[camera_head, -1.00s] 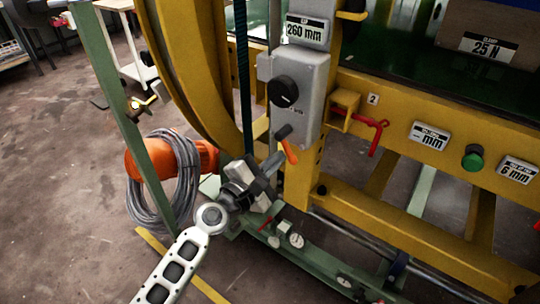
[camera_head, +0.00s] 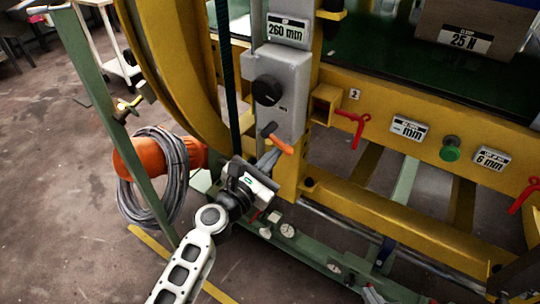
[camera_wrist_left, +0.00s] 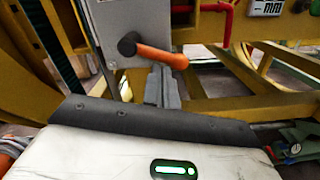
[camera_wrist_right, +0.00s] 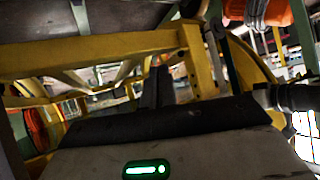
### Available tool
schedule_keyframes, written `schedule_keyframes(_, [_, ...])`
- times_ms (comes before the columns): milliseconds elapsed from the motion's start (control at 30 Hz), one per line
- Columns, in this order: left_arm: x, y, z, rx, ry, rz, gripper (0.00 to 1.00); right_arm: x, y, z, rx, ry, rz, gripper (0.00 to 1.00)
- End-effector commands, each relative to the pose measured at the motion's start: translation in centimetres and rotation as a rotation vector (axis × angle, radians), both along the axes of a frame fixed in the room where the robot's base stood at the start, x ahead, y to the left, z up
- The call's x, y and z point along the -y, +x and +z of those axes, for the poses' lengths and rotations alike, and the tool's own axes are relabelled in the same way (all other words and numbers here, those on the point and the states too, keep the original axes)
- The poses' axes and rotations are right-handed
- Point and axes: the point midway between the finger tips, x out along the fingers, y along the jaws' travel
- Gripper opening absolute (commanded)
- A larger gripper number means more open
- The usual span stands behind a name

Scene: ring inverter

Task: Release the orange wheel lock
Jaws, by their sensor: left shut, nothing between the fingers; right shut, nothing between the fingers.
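The orange wheel lock is an orange lever (camera_head: 278,145) on a dark pivot at the lower end of the grey box. It slopes down to the right in the head view. In the left wrist view the orange lever (camera_wrist_left: 160,55) points right from its pivot. My left gripper (camera_head: 274,155) is shut and empty, its fingertips right below the lever; I cannot tell whether they touch it. Its fingers (camera_wrist_left: 161,80) overlap the lever's underside in the left wrist view. My right gripper (camera_wrist_right: 157,85) is shut and empty, facing the yellow frame.
The grey box (camera_head: 275,95) with a black knob (camera_head: 267,90) stands on the yellow frame (camera_head: 380,210). A red handle (camera_head: 355,125) is to its right. An orange motor (camera_head: 150,157) hung with grey cable and a green post (camera_head: 95,90) are at left. A green rail with gauges (camera_head: 288,231) lies below.

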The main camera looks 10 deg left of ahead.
Motion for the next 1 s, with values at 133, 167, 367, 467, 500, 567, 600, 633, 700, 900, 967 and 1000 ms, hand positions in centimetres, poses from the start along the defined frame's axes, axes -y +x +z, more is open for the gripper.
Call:
schedule_keyframes(133, [0.0,0.0,0.1,-0.001,-0.008,0.000,0.00,0.0,-0.1,-0.2,-0.004,-0.002,0.001,0.00])
schedule_keyframes(167, [0.0,0.0,0.1,-0.001,-0.008,0.000,0.00,0.0,-0.1,-0.2,-0.005,-0.002,0.001,0.00])
schedule_keyframes(367, [0.0,0.0,0.1,0.000,-0.007,0.000,0.00,0.0,-0.1,-0.2,-0.003,-0.003,0.001,0.00])
schedule_keyframes(467, [0.0,0.0,0.1,0.000,-0.006,0.000,0.00,0.0,0.0,-0.2,-0.004,-0.002,0.001,0.00])
schedule_keyframes(500, [0.0,0.0,-0.1,-0.001,-0.006,0.000,0.00,0.0,0.0,-0.3,-0.003,-0.002,0.001,0.00])
schedule_keyframes(567, [-0.1,0.0,-0.4,-0.001,-0.006,-0.001,0.00,0.0,0.0,-0.5,-0.001,0.000,0.001,0.00])
schedule_keyframes(600, [-0.2,0.0,-0.8,-0.001,-0.005,-0.001,0.00,-0.1,0.1,-0.8,0.002,0.005,0.001,0.00])
schedule_keyframes(633, [-0.3,0.0,-1.2,-0.001,-0.005,-0.001,0.00,-0.1,0.1,-1.0,0.004,0.008,0.000,0.00])
schedule_keyframes(700, [-0.5,0.0,-2.3,-0.001,-0.006,-0.005,0.00,-0.2,0.3,-1.5,0.013,0.022,-0.001,0.00])
schedule_keyframes(900, [-1.9,-2.0,-4.0,-0.005,-0.004,-0.009,0.00,-0.5,0.3,-1.3,0.028,0.070,-0.014,0.00])
schedule_keyframes(967, [-2.4,-3.4,-4.1,-0.005,-0.005,-0.009,0.00,-0.6,0.3,-1.4,0.028,0.071,-0.014,0.00])
schedule_keyframes(1000, [-2.8,-4.3,-4.2,-0.005,-0.005,-0.010,0.00,-0.6,0.3,-1.5,0.030,0.071,-0.014,0.00])
